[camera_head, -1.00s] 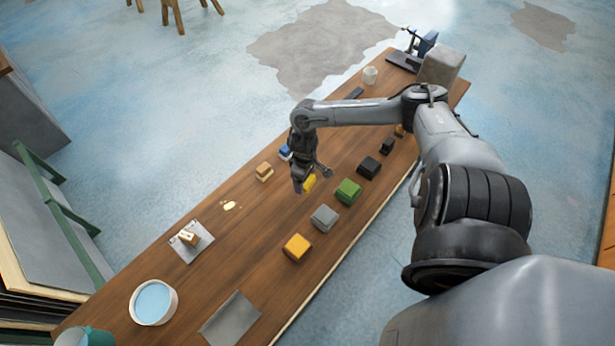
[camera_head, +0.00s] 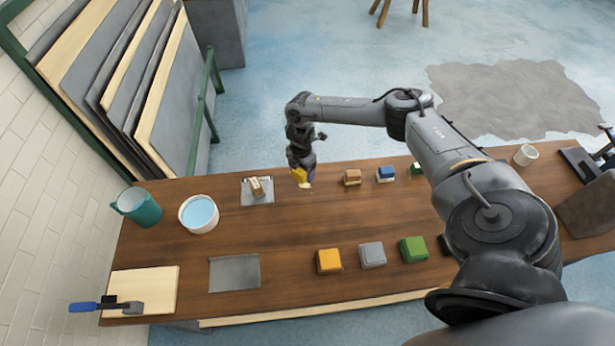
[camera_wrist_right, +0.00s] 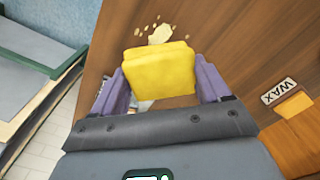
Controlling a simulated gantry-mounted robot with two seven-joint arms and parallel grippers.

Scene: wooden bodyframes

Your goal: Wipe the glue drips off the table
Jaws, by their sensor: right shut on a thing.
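My right gripper (camera_head: 303,168) is shut on a yellow sponge-like block (camera_wrist_right: 160,68), which fills the space between its purple fingers in the right wrist view. The block also shows at the gripper's tip in the head view (camera_head: 298,175). Pale cream glue drips (camera_wrist_right: 160,34) lie on the brown table (camera_head: 220,228), just beyond the block: one larger patch with several small spots. In the head view a bit of the glue (camera_head: 306,186) shows right under the gripper, and the rest is hidden. I cannot tell whether the block touches the table. My left gripper is not in view.
A white bowl of water (camera_head: 199,213) and a teal mug (camera_head: 138,207) stand at the left. A grey sheet with a small block (camera_head: 258,190) lies left of the gripper. Orange (camera_head: 329,261), grey and green blocks line the front. Small blocks (camera_head: 352,177) stand right of the gripper.

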